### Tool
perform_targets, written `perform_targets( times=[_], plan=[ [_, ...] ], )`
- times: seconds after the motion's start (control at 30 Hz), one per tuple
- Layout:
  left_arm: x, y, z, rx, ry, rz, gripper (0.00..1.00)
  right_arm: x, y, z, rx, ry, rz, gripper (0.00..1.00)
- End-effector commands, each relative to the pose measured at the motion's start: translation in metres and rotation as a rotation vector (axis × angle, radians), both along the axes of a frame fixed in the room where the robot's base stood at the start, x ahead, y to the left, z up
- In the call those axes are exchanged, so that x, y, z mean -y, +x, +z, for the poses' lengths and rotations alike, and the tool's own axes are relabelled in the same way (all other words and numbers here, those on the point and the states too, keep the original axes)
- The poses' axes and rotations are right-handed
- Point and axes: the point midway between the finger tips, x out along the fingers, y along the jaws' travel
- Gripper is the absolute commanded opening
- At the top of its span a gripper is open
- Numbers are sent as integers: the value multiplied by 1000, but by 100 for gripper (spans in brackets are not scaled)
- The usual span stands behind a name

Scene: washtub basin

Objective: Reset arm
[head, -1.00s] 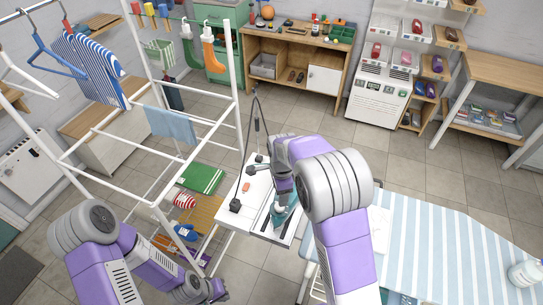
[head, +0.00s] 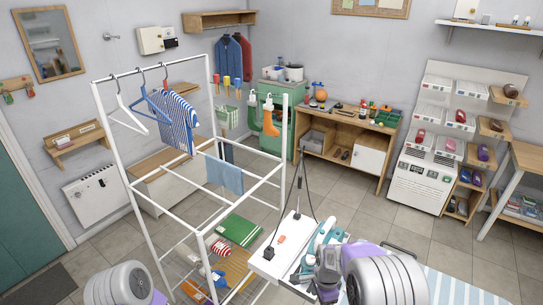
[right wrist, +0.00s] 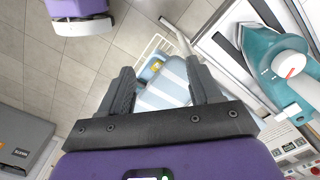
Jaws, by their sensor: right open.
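My right gripper (right wrist: 160,70) shows in the right wrist view with its two dark fingers spread apart and nothing between them. In the head view my right arm comes in at the bottom right, and its hand end is low beside the white board, partly cut off.
A white drying rack (head: 150,215) with hangers, a striped shirt (head: 177,120) and a light blue cloth (head: 224,174) stands left of the board. A striped ironing surface (head: 455,290) is at the bottom right. Tiled floor is clear before the wooden cabinet (head: 345,130).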

Motion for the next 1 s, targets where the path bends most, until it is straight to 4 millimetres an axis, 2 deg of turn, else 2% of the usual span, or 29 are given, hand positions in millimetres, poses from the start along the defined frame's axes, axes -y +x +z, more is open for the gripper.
perform_targets(
  times=[0.03, 0.17, 0.27, 0.37, 0.4, 0.5, 0.6, 0.7, 0.83, 1.0],
  plan=[
    [0, 1, -2, 2, 0, 0, 0, 3, -9, -17, -11, 8, 43, 63],
    [0, 1, -4, 1, 0, -1, 0, 5, -29, -54, -12, 37, 184, 63],
    [0, 0, -6, 0, 0, -1, 0, 5, -53, -86, -8, 70, 318, 63],
    [0, 0, -9, 0, 0, 0, 0, 0, -86, -121, 8, 119, 486, 63],
    [0, 0, -10, 0, 0, -1, 0, -3, -102, -135, 19, 144, 563, 63],
    [0, 0, -13, 1, 0, -1, 0, -16, -140, -159, 74, 203, 752, 63],
    [0, 0, -15, 1, 0, -1, 0, -31, -170, -170, 141, 245, 906, 63],
    [0, 0, -17, 0, 0, -1, 0, -42, -189, -173, 201, 267, 1015, 63],
    [0, 0, -17, 0, 0, 0, 0, -49, -200, -172, 251, 276, 1092, 63],
    [0, 0, -17, 0, 0, 0, 0, -51, -201, -172, 260, 276, 1105, 63]
  ],
)
